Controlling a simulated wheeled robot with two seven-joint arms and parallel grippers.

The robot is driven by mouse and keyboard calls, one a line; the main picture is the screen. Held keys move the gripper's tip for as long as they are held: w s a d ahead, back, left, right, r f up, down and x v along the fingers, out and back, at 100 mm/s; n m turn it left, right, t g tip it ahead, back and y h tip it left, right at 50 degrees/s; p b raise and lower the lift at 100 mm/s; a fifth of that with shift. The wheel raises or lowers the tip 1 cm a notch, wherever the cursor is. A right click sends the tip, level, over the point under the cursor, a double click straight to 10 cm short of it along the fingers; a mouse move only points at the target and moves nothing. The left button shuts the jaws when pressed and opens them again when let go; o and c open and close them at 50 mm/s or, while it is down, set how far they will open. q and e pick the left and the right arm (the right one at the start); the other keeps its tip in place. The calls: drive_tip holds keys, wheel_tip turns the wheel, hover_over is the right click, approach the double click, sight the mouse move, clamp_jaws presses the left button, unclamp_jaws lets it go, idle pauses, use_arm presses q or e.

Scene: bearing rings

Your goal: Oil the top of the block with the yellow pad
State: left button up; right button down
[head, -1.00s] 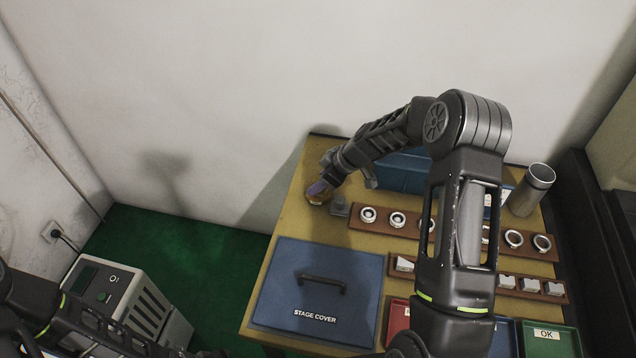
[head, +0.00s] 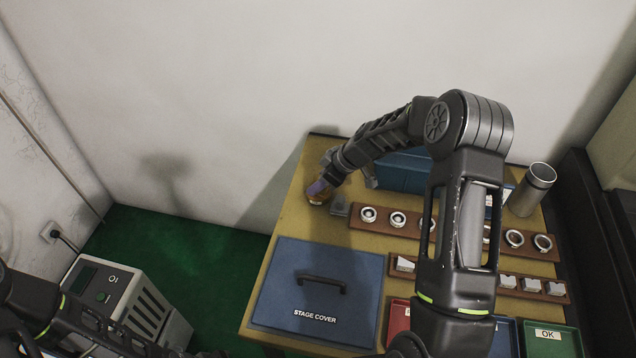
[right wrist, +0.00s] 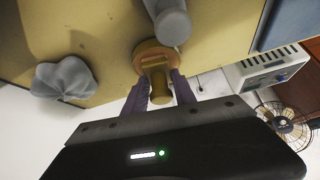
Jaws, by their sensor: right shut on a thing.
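The yellow pad (right wrist: 157,58) is a round yellow-brown piece with a stem. My right gripper (right wrist: 160,92) is shut on its stem with purple fingers. In the head view the pad (head: 317,200) is small under the right gripper (head: 319,190), at the table's far left; I cannot tell whether it touches the table. A small grey block (head: 340,208) stands just right of it. In the right wrist view a grey piece with a rounded, post-like part (right wrist: 171,25), apparently this block, is close to the pad. My left gripper is not in view.
A blue stage cover (head: 316,285) lies in front. Brown racks with metal rings (head: 397,220) and small blocks (head: 531,286) are to the right, with a metal cup (head: 531,190). A grey crumpled piece (right wrist: 63,79) lies near the pad. A blue bin (head: 402,172) is behind.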

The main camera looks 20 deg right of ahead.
drive_tip(key=shift+s+f+b, duration=0.1)
drive_tip(key=shift+f+b, duration=0.05)
drive_tip(key=shift+b, duration=0.15)
idle(1.4)
drive_tip(key=shift+r+p, duration=1.1)
drive_tip(key=shift+r, duration=2.5)
drive_tip(key=s+a+r+m+h+p, duration=0.2)
drive_tip(key=a+r+m+p, duration=0.2)
drive_tip(key=r, duration=0.7)
drive_tip(key=s+a+r+m+t+h+p, duration=0.1)
drive_tip(key=a+r+m+p, duration=0.3)
drive_tip(key=r, duration=0.8)
drive_tip(key=shift+s+a+t+h+p, duration=0.3)
drive_tip(key=shift+s+a+h+p, duration=0.15)
drive_tip(key=shift+s+a+h, duration=0.3)
